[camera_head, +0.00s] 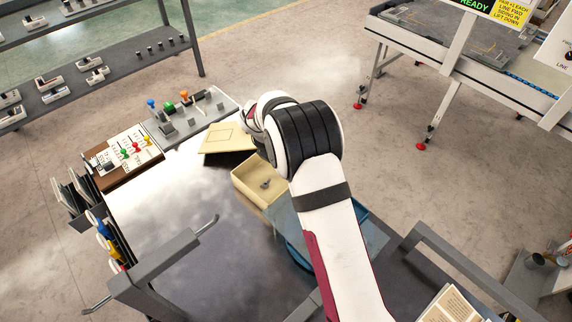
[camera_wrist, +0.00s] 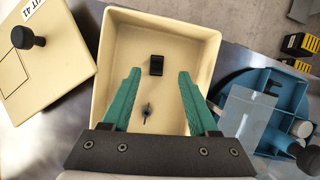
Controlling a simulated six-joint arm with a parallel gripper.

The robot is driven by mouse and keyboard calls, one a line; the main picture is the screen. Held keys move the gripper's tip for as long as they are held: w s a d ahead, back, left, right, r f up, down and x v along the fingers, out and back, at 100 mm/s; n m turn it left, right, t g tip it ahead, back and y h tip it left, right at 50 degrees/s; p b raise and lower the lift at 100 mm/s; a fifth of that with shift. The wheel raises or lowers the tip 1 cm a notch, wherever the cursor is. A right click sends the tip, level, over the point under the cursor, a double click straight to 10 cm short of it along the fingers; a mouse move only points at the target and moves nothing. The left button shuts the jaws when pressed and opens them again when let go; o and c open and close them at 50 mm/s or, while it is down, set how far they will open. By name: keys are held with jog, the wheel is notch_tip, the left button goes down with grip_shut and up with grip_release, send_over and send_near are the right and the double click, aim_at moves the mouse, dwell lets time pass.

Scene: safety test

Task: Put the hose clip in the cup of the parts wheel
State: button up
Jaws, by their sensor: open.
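My gripper (camera_wrist: 159,73) is open, with its two green fingers over a cream open box (camera_wrist: 205,45). A small black block-like piece (camera_wrist: 156,65) lies in the box between the fingertips and looks like the hose clip, though I cannot be sure. A smaller dark piece (camera_wrist: 147,112) lies nearer the gripper's base. The blue parts wheel (camera_wrist: 262,135) stands right of the box, with divided compartments. A clear panel (camera_wrist: 245,115) covers part of it. In the head view the box (camera_head: 243,189) shows, and my arm hides much of the wheel (camera_head: 292,256).
A cream lid (camera_wrist: 60,60) with a black knob lies left of the box. White cylinders (camera_wrist: 300,129) sit in the wheel. On the table's far side are a switch board (camera_head: 130,150) and a grey fixture (camera_head: 190,120). The table's left middle (camera_head: 165,205) is clear.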

jog(key=x, duration=0.4)
jog(key=shift+w+a+f, duration=0.1)
jog(key=shift+a+f, duration=0.1)
grip_shut()
